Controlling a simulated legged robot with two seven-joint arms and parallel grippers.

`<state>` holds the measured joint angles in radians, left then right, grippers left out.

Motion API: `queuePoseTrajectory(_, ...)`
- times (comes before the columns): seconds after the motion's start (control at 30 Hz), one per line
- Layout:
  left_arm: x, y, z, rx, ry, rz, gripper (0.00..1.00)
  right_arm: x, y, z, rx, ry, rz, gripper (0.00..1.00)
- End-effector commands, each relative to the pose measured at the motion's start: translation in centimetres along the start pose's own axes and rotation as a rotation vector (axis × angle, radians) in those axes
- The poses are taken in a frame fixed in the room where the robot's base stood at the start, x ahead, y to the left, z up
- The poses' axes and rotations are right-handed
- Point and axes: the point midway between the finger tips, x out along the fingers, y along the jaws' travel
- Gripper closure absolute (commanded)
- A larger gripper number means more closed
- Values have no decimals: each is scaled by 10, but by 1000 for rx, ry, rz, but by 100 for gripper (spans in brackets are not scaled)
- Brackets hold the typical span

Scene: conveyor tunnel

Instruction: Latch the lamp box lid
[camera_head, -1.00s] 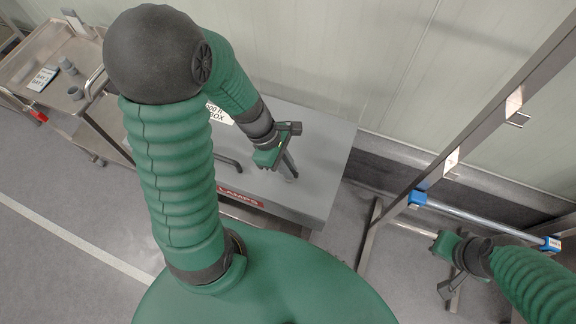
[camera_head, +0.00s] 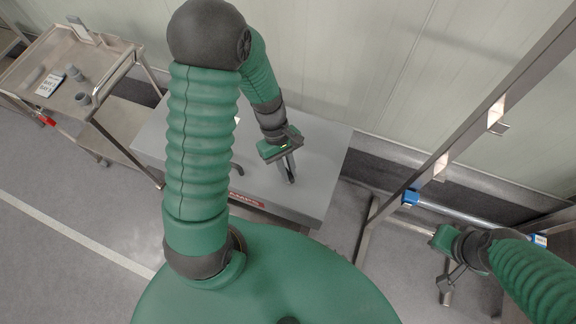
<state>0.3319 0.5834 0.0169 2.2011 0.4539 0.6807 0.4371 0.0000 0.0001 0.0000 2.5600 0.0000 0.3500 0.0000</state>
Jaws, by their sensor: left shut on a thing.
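The lamp box (camera_head: 318,150) is a grey box with a flat top and a red label (camera_head: 246,199) on its front edge. Its top lies flat, with no visible gap. A dark curved handle (camera_head: 237,167) shows at its front, partly behind my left arm. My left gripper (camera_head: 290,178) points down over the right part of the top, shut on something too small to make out. No latch can be told apart. My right gripper (camera_head: 449,285) is low at the right, away from the box; its fingers are too unclear to tell whether they are open.
A metal cart (camera_head: 110,62) with grey cups (camera_head: 82,99) and a label card stands at the left. A steel frame (camera_head: 440,165) with a blue-ended bar (camera_head: 455,212) stands at the right, near my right arm. A pale wall closes off the back.

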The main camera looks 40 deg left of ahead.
Motion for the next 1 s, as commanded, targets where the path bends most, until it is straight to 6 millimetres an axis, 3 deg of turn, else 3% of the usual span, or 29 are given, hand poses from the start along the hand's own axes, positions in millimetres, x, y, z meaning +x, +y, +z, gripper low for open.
queuePoseTrajectory(0.5,-4,6,-1,454,10,-182,100,-38,0,-9,0,0,0,100)
queuePoseTrajectory(1.0,-2,9,0,787,13,-319,100,-55,0,-13,0,0,0,100)
